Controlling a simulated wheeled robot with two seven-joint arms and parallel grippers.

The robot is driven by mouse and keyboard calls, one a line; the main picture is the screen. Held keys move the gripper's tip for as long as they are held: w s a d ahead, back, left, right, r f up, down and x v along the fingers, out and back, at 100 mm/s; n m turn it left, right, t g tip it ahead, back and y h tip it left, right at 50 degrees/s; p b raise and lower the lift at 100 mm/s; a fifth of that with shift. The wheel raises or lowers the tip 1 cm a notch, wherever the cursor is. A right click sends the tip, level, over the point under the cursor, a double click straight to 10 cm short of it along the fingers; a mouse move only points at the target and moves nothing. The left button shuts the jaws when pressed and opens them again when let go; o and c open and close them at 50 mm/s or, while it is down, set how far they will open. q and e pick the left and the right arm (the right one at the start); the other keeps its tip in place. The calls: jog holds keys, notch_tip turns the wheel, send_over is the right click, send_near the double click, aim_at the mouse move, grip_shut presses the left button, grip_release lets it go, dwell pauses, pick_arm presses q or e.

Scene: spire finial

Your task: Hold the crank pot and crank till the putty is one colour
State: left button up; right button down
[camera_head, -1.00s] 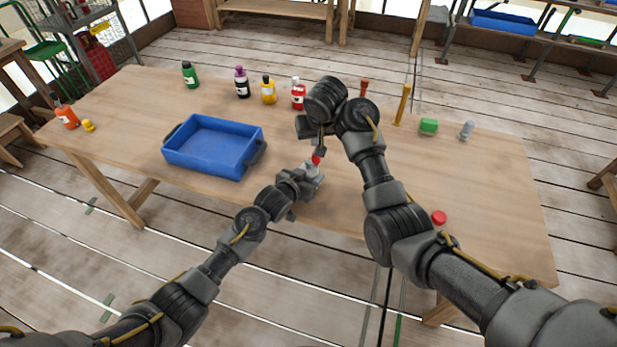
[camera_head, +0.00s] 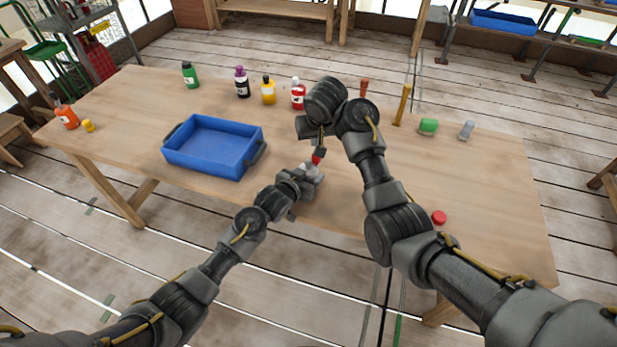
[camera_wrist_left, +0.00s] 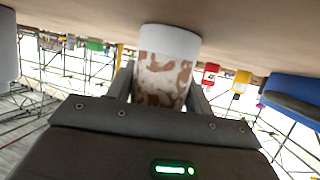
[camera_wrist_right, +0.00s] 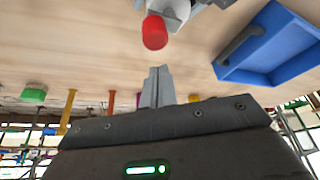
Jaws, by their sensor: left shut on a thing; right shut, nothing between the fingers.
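The crank pot (camera_wrist_left: 166,78) shows through its wall as mottled white and brown, so the putty in it is two-coloured, with a plain white band at one end. My left gripper (camera_head: 312,177) is shut on the pot at the table's front edge, a finger on each side. The crank's red knob (camera_wrist_right: 155,32) is on top; it also shows in the head view (camera_head: 316,159). My right gripper (camera_wrist_right: 158,72) is shut and empty, its fingertips close to the knob but apart from it in the right wrist view. In the head view the right gripper partly hides the pot top.
A blue tray (camera_head: 171,157) stands left of the pot. Several bottles, including a red one (camera_head: 298,94), line the back. A red cap (camera_head: 439,217) lies front right. A green block (camera_head: 428,126) and grey piece (camera_head: 466,130) sit back right. The right tabletop is mostly clear.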

jog(key=shift+f, duration=0.2)
jog(key=shift+f, duration=1.3)
jog(key=shift+s, duration=0.35)
jog(key=shift+s+d, duration=0.3)
jog(key=shift+s, duration=0.15)
dwell(0.4)
jog(key=shift+w+d, duration=0.1)
jog(key=shift+d, duration=0.1)
notch_tip(320, 180, up, 7)
dwell(0.9)
jog(key=shift+a, duration=0.1)
